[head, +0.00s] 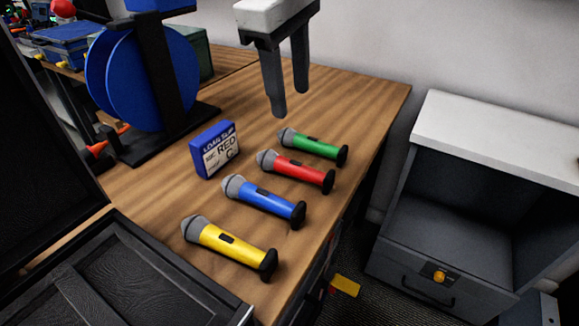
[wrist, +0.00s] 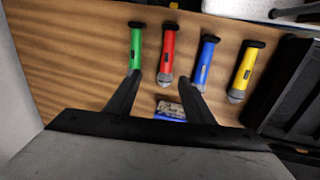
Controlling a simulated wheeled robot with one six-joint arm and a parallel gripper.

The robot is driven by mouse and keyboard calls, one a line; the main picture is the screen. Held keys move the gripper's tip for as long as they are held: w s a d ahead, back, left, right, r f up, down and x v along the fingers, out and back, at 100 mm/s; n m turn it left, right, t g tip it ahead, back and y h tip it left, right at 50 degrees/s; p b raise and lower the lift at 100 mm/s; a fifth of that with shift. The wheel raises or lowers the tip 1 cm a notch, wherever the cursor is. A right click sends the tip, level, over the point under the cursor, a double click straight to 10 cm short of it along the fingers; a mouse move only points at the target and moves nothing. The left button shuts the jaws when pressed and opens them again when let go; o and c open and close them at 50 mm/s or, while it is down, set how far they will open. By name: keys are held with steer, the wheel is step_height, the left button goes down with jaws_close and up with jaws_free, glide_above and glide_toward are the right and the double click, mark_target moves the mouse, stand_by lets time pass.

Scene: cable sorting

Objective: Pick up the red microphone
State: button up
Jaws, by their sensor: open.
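The red microphone (head: 297,171) lies on the wooden table between the green microphone (head: 314,146) and the blue microphone (head: 264,200). A yellow microphone (head: 231,247) lies nearest the front. In the wrist view the red microphone (wrist: 168,52) is ahead of my gripper, between the lines of its two fingers. My gripper (head: 290,100) is open and empty, above the table and behind the microphones. In the wrist view my gripper (wrist: 164,80) has its left fingertip near the green microphone's head and its right fingertip near the blue one's.
A blue box labelled "LOAN SLIP" and "RED" (head: 215,149) stands left of the microphones. A blue cable reel (head: 150,75) on a black stand is farther back. A black case (head: 110,275) is at front left. A grey cabinet (head: 470,200) stands right, past the table's edge.

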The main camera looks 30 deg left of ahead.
steer(key=s+a, duration=0.2)
glide_above(286, 161)
steer(key=shift+n, duration=0.3)
steer(key=f, duration=1.1)
steer(key=shift+s+a+f, duration=0.2)
steer(key=shift+s, duration=0.15)
steer(key=shift+w+d+f, duration=0.1)
steer(key=shift+w+f, duration=0.05)
steer(key=shift+f, duration=1.25)
steer(key=shift+w+d+f, duration=0.1)
steer(key=shift+w+f, duration=0.05)
steer(key=shift+f, duration=1.2)
steer(key=shift+c, duration=0.6)
jaws_close()
